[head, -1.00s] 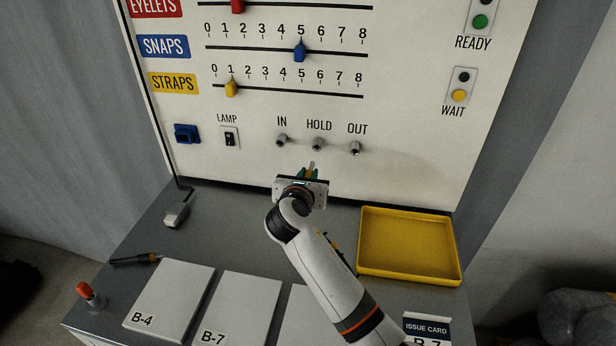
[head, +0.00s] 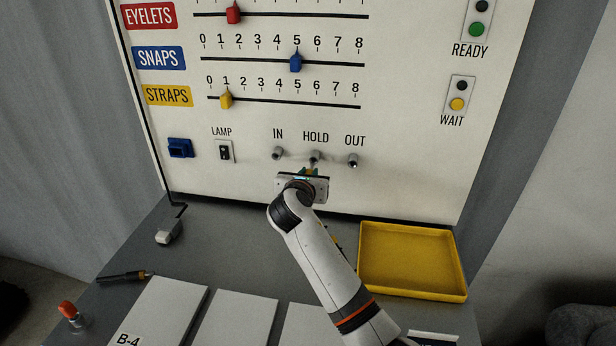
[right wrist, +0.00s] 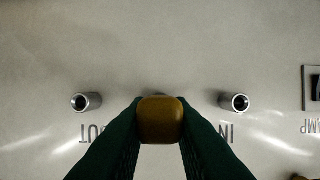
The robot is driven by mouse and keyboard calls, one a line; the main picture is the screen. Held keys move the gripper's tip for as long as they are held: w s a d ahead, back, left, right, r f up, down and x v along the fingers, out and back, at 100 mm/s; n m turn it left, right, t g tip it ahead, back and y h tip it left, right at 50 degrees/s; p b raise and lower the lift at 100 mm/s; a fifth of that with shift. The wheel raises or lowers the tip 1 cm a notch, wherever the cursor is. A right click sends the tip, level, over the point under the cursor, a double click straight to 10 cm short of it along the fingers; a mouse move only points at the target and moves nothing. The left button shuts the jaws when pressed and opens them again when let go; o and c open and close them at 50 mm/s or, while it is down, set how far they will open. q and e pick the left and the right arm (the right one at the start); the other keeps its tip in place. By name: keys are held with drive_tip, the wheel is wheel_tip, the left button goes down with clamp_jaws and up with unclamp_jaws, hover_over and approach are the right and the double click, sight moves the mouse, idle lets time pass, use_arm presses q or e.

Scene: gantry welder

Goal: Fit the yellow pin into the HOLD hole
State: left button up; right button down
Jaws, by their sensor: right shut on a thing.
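The HOLD hole (head: 315,156) is the middle one of three metal sockets on the white panel, between the IN hole (head: 277,153) and the OUT hole (head: 353,160). My right gripper (head: 309,171) is just in front of and below the HOLD hole in the head view. In the right wrist view its green fingers are shut on the yellow pin (right wrist: 160,120), whose blunt yellow end faces the camera. The pin hides nearly all of the HOLD hole there. I cannot tell whether the pin's tip touches or enters the hole. My left gripper is not in view.
A yellow tray (head: 410,292) lies empty on the grey bench at the right. White cards (head: 165,310) lie in front. A lamp switch (head: 224,151), a blue socket (head: 180,148) and sliders (head: 296,63) are on the panel. A black-handled tool (head: 125,277) lies at left.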

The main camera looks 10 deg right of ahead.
sight(311, 165)
drive_tip(key=shift+w+d, duration=0.25)
drive_tip(key=shift+w, duration=0.35)
drive_tip(key=shift+w+d, duration=0.3)
drive_tip(key=shift+w, duration=0.35)
drive_tip(key=shift+w+d, duration=0.25)
drive_tip(key=shift+w, duration=0.35)
drive_tip(key=c, duration=1.2)
unclamp_jaws()
